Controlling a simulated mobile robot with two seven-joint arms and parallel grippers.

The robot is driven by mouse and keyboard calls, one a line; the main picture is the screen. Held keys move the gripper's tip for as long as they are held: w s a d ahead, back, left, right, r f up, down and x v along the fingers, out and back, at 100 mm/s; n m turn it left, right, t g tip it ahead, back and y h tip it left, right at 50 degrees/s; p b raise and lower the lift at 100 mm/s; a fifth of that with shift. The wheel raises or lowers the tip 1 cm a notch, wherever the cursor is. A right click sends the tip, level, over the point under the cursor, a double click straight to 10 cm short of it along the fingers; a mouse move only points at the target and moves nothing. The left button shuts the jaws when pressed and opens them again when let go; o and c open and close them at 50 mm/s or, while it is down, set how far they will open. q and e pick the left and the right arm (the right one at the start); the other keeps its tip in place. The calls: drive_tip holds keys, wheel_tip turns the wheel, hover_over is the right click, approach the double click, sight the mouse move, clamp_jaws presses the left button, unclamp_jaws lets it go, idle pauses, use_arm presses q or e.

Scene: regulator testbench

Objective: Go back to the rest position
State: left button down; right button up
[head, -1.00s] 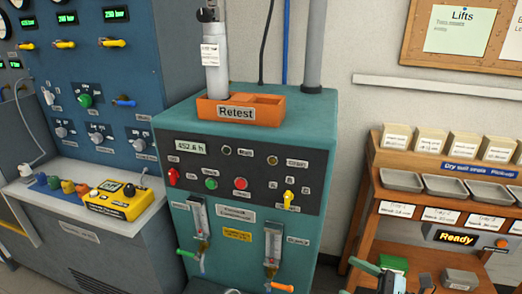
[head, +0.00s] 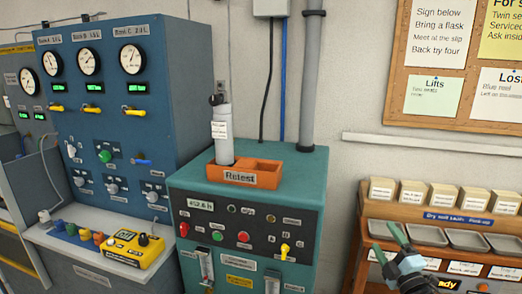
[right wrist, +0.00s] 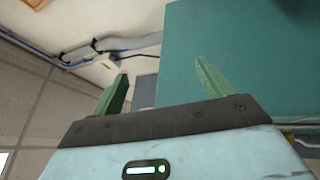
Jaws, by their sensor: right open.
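My right gripper (head: 393,238) shows at the lower right of the head view, in front of the wooden shelf. Its green fingers are apart with nothing between them. In the right wrist view the fingers (right wrist: 160,85) are also spread and empty, with a teal surface (right wrist: 265,60) beyond the right finger. My left gripper is not in view.
A teal machine (head: 290,180) stands in the middle, with an orange tray (head: 265,178) labelled Retest on top holding a grey cylinder (head: 223,148). A blue gauge panel (head: 110,120) is at left. A wooden shelf (head: 372,215) with grey trays (head: 425,234) is at right.

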drive_tip(key=d+f+m+g+h, duration=0.5)
drive_tip(key=f+m, duration=0.4)
drive_tip(key=m, duration=0.7)
drive_tip(key=s+a+f+g+y, duration=0.1)
drive_tip(key=s+a+f, duration=0.3)
drive_tip(key=s+f, duration=0.3)
drive_tip(key=s+a+f+g, duration=0.2)
drive_tip(key=s+a+f, duration=0.2)
drive_tip(key=s+f, duration=0.25)
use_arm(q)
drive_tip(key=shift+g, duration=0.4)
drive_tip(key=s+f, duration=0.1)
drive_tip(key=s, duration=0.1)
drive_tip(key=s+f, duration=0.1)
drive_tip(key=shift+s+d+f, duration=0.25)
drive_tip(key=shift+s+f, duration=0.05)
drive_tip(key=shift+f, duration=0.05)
use_arm(e)
drive_tip(key=s+a+f+g, duration=0.1)
drive_tip(key=s+a+f, duration=0.1)
drive_tip(key=s, duration=0.8)
drive_tip(key=s+a+f+g+y, duration=0.1)
drive_tip(key=s+a+f, duration=0.2)
drive_tip(key=s, duration=0.8)
drive_tip(key=s+a+f+m+g+y, duration=0.1)
drive_tip(key=s+a, duration=0.4)
drive_tip(key=s, duration=0.6)
drive_tip(key=shift+a+f+g, duration=0.2)
drive_tip(key=shift+f+g, duration=0.2)
drive_tip(key=shift+f, duration=0.35)
